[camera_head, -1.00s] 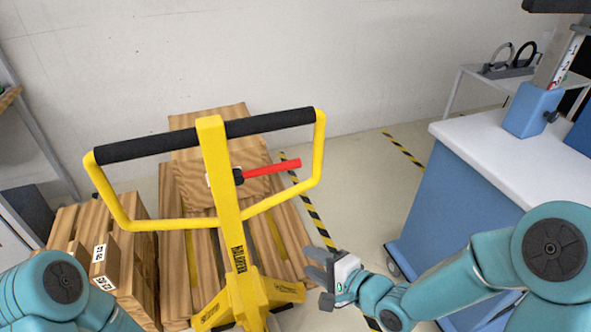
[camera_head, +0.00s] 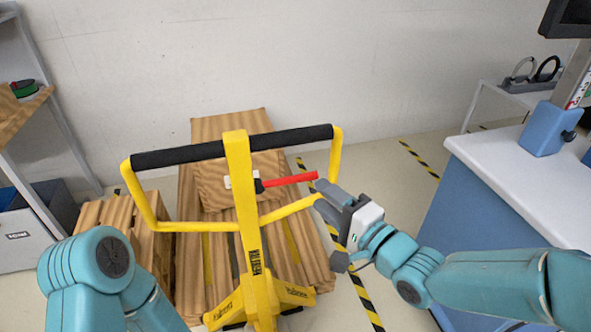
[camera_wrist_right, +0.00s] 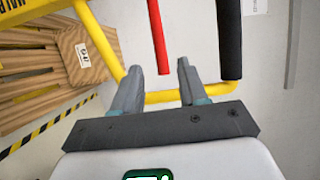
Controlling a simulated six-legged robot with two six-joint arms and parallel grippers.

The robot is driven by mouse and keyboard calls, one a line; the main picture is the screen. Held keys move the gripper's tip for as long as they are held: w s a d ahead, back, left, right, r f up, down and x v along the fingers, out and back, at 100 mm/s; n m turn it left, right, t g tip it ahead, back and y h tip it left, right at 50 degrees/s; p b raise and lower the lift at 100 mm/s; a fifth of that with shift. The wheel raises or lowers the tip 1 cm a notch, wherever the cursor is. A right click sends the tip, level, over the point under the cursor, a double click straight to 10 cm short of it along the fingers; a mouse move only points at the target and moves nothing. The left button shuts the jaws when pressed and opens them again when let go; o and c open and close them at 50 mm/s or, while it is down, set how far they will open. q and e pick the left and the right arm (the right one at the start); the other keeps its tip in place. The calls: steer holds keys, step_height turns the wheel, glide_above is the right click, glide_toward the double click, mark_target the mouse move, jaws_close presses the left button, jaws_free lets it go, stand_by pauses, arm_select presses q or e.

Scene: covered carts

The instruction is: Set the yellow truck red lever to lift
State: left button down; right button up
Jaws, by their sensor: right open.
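The yellow truck (camera_head: 243,192) stands in front of me with its black-gripped handle at the top. Its red lever (camera_head: 290,180) sticks out to the right from a dark pivot on the yellow post, tilted slightly up. My right gripper (camera_head: 321,190) is just right of the lever's free end. In the right wrist view the red lever (camera_wrist_right: 158,40) hangs down from the top, its tip ahead of and between the two open fingers (camera_wrist_right: 160,80), with no contact visible. My left arm shows at lower left; its gripper is not visible.
A wooden pallet with a box (camera_head: 213,180) lies behind the truck. The yellow handle's side bar (camera_head: 335,155) is close to my right gripper, and the black grip (camera_wrist_right: 230,40) is right of the fingers. A blue cabinet with a white top (camera_head: 500,165) stands at right.

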mark_target(304, 182)
steer(key=p+x, duration=0.2)
steer(key=x, duration=0.7)
steer(key=shift+w+a, duration=0.2)
steer(key=shift+w, duration=0.1)
jaws_close()
